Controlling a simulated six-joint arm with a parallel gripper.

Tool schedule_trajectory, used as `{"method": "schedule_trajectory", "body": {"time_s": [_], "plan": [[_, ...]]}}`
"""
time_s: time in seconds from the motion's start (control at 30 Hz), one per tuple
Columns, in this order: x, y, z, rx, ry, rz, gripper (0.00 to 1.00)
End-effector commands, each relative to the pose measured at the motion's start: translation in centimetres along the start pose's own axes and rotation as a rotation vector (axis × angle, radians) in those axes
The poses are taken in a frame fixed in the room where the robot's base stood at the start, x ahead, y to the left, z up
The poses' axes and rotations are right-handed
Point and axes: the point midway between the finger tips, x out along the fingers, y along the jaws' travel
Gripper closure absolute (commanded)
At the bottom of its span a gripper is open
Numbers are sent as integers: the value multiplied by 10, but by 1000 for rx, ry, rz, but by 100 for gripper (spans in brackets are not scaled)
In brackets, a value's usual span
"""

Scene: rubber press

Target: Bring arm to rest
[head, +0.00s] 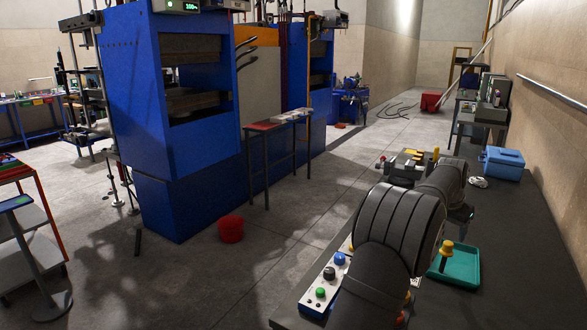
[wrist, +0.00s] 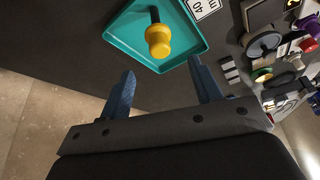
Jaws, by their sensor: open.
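My arm reaches over the dark workbench (head: 520,270) at the right of the head view. In the wrist view my gripper (wrist: 160,80) is open, its two blue fingers spread wide with nothing between them. Beyond the fingertips lies a teal tray (wrist: 125,35) with a yellow-topped, dark-stemmed piece (wrist: 158,42) in it. The tray also shows in the head view (head: 465,270), right of my arm, with the yellow piece (head: 446,248) at its left side. My gripper's fingers are hidden in the head view.
A control box with coloured buttons (head: 325,280) sits at the bench's near left edge. A blue box (head: 502,163) stands farther back by the wall. Several small parts lie right of the tray in the wrist view. A blue press (head: 185,120) stands across the floor.

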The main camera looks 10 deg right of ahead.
Motion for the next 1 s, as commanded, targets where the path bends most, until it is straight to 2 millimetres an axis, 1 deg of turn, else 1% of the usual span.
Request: {"method": "schedule_trajectory", "body": {"time_s": [0.03, 0.2, 0.4, 0.47, 0.5, 0.63, 0.8, 1.0], "plan": [[12, 0, 1, 0, -4, 1, 42], [46, 0, 1, 0, -4, 1, 42], [85, 0, 1, 0, -2, 1, 42], [95, 0, 2, 0, -3, 1, 42], [83, 0, -3, 0, 4, -1, 42], [68, 0, -9, 0, 2, -1, 42], [59, 0, -12, 0, 0, 0, 42], [58, 0, -13, 0, 0, 0, 42]]}}
